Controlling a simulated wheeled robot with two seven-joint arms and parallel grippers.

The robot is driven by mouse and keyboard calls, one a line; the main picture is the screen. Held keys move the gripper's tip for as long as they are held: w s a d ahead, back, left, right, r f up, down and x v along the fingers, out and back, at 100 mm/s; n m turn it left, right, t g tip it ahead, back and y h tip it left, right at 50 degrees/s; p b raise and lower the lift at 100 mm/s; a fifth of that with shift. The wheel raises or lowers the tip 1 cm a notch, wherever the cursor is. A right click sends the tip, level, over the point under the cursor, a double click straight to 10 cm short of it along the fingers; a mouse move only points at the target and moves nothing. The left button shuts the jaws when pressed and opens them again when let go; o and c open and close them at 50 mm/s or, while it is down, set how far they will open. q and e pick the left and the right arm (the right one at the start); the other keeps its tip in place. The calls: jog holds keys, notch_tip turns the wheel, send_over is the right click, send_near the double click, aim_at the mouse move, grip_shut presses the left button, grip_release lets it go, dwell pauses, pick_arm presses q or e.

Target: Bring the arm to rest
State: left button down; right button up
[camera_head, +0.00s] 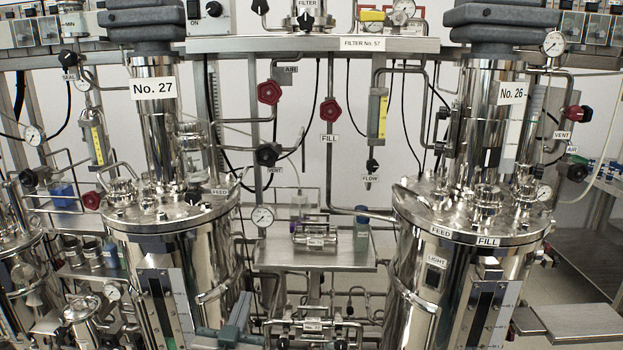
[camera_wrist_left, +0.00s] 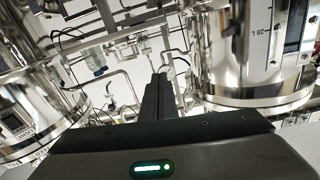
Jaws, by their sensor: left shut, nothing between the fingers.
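My left gripper (camera_head: 240,308) shows low in the head view, in front of the gap between the two steel vessels, close to the right side of the No. 27 vessel (camera_head: 205,262). In the left wrist view its dark fingers (camera_wrist_left: 160,88) are together, with nothing between them. The fingers point toward steel piping, and I cannot tell how far off it is. My right gripper is in neither view.
The No. 26 vessel (camera_head: 412,275) stands at the right. Between the vessels is a steel shelf (camera_head: 290,257) with a small metal rack (camera_head: 318,237) and bottles. Valves, hoses and gauges crowd the back. A bare steel plate (camera_head: 580,322) lies at the lower right.

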pick_arm(q)
jog(key=s+a+f+n+g+y, duration=0.1)
jog(key=s+a+f+g, duration=0.25)
jog(key=s+f, duration=0.6)
jog(key=s+a+f+g+y, duration=0.1)
jog(key=s+a+f+g, duration=0.25)
jog(key=s+f, duration=0.55)
jog(key=s+f+g+h, duration=0.1)
jog(key=s+f+g, duration=0.35)
jog(key=s, duration=0.75)
jog(key=s+f+g, duration=0.3)
jog(key=s+f, duration=0.2)
jog(key=s, duration=0.6)
jog(key=w+d+f+m, duration=0.1)
jog(key=w+f, duration=0.2)
jog(key=f, duration=1.9)
jog(key=s+f, duration=0.4)
jog(key=f, duration=0.5)
jog(key=s+f+h, duration=0.1)
jog(key=s+f, duration=0.4)
jog(key=f, duration=0.5)
jog(key=shift+s+d+f+m+t, duration=0.2)
jog(key=shift+m+t, duration=0.1)
jog(key=shift+t, duration=0.15)
